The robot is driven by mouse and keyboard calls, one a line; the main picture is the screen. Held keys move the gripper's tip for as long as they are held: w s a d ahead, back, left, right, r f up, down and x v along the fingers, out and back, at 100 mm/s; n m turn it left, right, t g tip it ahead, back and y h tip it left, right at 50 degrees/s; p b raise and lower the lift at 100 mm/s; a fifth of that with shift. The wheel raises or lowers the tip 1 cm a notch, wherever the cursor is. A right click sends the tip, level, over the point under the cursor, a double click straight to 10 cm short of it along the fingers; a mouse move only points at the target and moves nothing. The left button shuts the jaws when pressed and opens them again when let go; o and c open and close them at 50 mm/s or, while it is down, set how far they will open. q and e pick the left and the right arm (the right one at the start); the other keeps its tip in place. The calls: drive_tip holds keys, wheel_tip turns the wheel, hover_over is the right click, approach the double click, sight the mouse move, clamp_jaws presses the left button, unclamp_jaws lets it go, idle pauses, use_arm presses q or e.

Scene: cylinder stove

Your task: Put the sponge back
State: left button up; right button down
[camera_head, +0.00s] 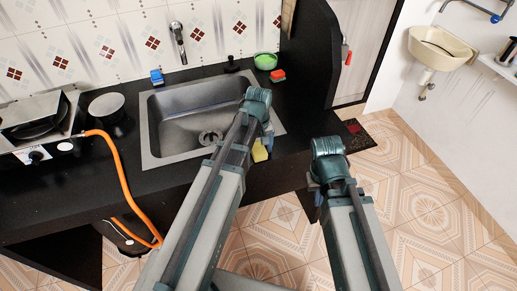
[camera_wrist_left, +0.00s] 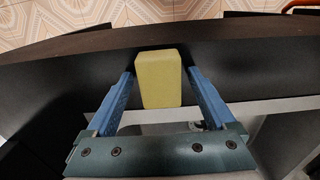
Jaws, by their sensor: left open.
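The yellow sponge (camera_wrist_left: 160,78) lies on the dark counter between the two blue fingers of my left gripper (camera_wrist_left: 161,74) in the left wrist view. The fingers are open, one on each side of it, with a narrow gap visible on at least the right. In the head view a small part of the sponge (camera_head: 260,153) shows below my left wrist, by the right front corner of the sink; the rest is hidden. My right gripper (camera_head: 316,190) is beyond the counter's front edge over the floor. Its fingers are mostly hidden behind its wrist.
The metal sink (camera_head: 165,145) is left of my left gripper. A green bowl (camera_head: 265,61), a red item (camera_head: 277,76) and a blue item (camera_head: 156,77) stand behind it. A stove (camera_head: 40,130) with an orange hose is at left. A dark partition (camera_head: 312,55) rises at right.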

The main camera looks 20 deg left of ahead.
sight(259, 149)
use_arm(q)
wheel_tip(259, 149, up, 12)
drive_tip(key=p, duration=1.2)
drive_tip(key=s+d+m+y, duration=0.1)
drive_tip(key=s+d+m, duration=0.9)
drive_tip(key=s, duration=0.4)
drive_tip(key=shift+d+r+m, duration=0.2)
drive_tip(key=shift+m, duration=0.1)
drive_tip(key=shift+s, duration=0.1)
idle(0.8)
